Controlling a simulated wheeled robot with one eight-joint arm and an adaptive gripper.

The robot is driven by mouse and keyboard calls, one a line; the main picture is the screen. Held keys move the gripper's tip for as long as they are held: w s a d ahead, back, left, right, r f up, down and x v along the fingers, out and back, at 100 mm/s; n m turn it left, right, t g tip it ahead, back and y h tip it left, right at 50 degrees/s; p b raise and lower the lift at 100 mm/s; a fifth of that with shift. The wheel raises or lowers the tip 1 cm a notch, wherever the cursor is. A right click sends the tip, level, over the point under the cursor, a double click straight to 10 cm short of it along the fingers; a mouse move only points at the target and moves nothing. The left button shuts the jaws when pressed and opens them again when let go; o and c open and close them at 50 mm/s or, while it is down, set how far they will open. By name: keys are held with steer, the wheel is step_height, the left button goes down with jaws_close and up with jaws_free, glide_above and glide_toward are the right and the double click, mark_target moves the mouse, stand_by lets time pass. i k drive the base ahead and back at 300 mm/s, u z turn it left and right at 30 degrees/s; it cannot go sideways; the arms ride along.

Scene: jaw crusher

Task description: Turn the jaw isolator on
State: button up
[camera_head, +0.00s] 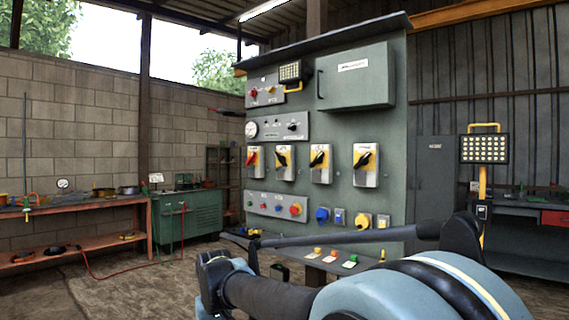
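A grey-green control panel (395,200) stands upright ahead of me. A row of rotary isolators runs across its middle: one with a red handle (253,162) at the left, then black-handled ones on yellow and silver plates (284,162), (321,163) and (365,165). Their labels are too small to read, so I cannot tell which is the jaw isolator. The black handles look slanted. My arm crosses the lower front of the view. What looks like my gripper (243,240) is low at the panel's left, below the isolators and apart from them; its fingers are unclear.
Above the isolators are a gauge (251,130) and a closed cabinet (356,76); below are a button strip (277,205) and blue and yellow sockets (363,221). A workbench (85,207) and green cabinet (188,217) stand left. A lamp stand (483,150) stands right.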

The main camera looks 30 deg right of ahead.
mark_target(282, 159)
steer(key=z, duration=0.35)
steer(key=i, duration=1.1)
steer(key=u, duration=0.35)
